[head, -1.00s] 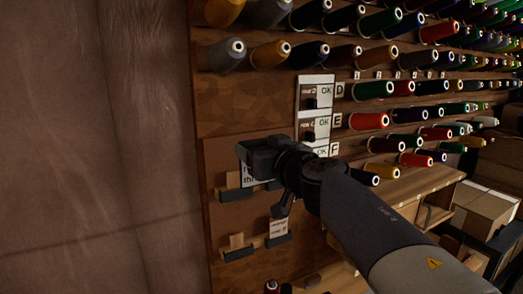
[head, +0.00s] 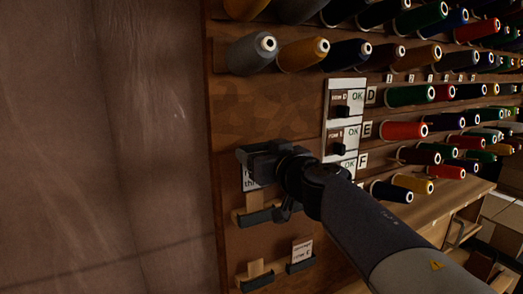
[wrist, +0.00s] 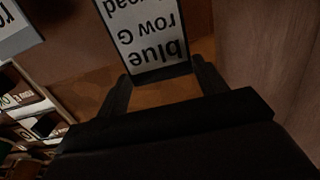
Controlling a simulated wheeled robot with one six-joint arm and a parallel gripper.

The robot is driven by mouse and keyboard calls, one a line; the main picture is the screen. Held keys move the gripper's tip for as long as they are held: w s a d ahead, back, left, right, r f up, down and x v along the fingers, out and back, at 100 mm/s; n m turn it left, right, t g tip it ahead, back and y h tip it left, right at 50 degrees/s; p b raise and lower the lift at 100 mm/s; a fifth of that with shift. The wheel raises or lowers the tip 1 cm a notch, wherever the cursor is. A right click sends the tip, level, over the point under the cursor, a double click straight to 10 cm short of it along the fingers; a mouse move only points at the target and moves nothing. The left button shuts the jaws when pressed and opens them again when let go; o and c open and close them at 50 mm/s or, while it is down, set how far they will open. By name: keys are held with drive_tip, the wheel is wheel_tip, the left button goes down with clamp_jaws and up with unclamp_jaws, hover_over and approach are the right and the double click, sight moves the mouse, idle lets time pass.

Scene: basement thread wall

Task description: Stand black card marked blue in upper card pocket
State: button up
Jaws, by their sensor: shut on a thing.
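My gripper (head: 262,162) is shut on the card marked blue (wrist: 148,40). In the wrist view its white face reads upside down "blue", "row G" and part of a third line, with a dark edge near the fingers. In the head view part of the card (head: 249,180) shows below the gripper, over the brown board. The upper card pocket (head: 257,218) is a dark ledge with a tan wooden piece behind it. The card's visible lower edge appears above that ledge; the depth gap is hard to tell. My gripper hides the card's top.
A lower dark ledge (head: 258,283) has a tan piece. Beside it a white card (head: 302,249) stands in another dark holder (head: 300,265). White "OK" panels (head: 343,103) and rows of thread spools (head: 405,131) fill the wall to the right. Plain wall lies left.

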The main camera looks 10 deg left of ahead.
wheel_tip(320, 180, down, 8)
drive_tip(key=b, duration=0.4)
drive_tip(key=shift+r+b, duration=0.25)
drive_tip(key=shift+b, duration=0.05)
drive_tip(key=shift+f, duration=0.15)
idle(0.8)
drive_tip(key=shift+f, duration=0.2)
drive_tip(key=o, duration=0.8)
drive_tip(key=shift+r, duration=0.1)
drive_tip(key=p+v, duration=0.2)
drive_tip(key=v, duration=0.8)
drive_tip(key=shift+s+d, duration=0.25)
